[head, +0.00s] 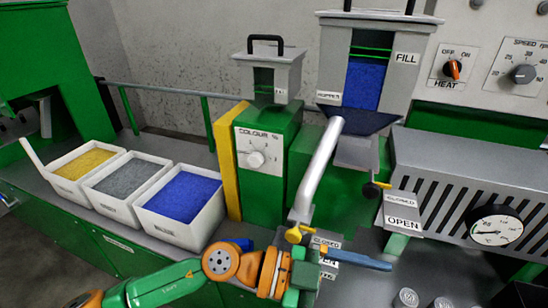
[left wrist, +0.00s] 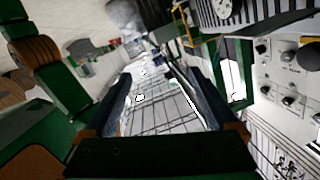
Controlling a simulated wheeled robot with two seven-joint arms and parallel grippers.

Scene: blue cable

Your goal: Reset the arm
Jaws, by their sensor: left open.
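My left arm, green and orange, comes in from the lower left in the head view. Its gripper (head: 340,262) is in front of the machine, below the grey chute pipe (head: 320,160). One blue-grey finger points right; the other finger is hard to make out there. In the left wrist view both fingers of the gripper (left wrist: 160,76) stand apart with nothing between them. The gripper partly covers a label plate below the yellow valve handle (head: 296,233); I cannot tell if it touches anything. My right gripper is not seen.
White bins of yellow (head: 86,163), grey (head: 133,178) and blue pellets (head: 182,196) stand at left. A green colour-dial box (head: 268,177) stands mid-view.

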